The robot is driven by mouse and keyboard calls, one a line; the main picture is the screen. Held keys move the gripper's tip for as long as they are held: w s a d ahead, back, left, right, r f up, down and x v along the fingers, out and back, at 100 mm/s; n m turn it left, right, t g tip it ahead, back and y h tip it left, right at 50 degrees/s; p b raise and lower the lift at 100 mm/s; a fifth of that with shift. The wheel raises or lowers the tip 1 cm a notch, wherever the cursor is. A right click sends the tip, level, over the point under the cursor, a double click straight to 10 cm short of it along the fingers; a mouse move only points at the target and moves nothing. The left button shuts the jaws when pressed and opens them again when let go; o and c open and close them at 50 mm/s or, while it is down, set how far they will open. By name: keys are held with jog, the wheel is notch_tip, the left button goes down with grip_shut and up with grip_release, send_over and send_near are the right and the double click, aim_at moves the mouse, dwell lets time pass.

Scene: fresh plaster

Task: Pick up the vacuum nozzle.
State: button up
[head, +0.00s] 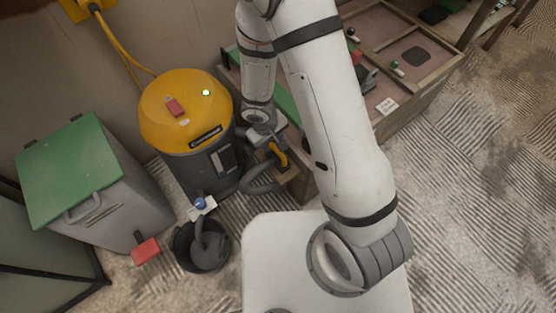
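A yellow piece (278,154), which looks like the vacuum nozzle, is at a small wooden block or holder beside the vacuum. A dark grey hose (258,187) curves near it from the vacuum. My gripper (268,140) hangs at the end of my white arm, just above and left of the yellow piece. Its fingers are small and partly lost against the dark parts, so I cannot tell whether they are open or touch the piece. The yellow and grey vacuum (185,112) stands left of my gripper, with a green light and a red switch on top.
A grey bin (105,207) with a green lid stands at the left. A black bucket (187,259) with a dark hose-like thing stands in front of the vacuum. A wooden bench (425,90) with trays lies behind my arm. Ridged, plaster-marked floor (480,220) is clear at right.

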aim_at(276, 148)
jog(key=f+b, duration=0.1)
jog(key=f, duration=0.1)
jog(key=d+f+b, duration=0.1)
jog(key=f+b, duration=0.1)
jog(key=f, duration=0.1)
jog(key=w+f+b, duration=0.1)
jog(key=f, duration=0.1)
jog(key=shift+d+f, duration=0.15)
jog(key=shift+f, duration=0.05)
jog(key=shift+c, duration=0.5)
grip_shut()
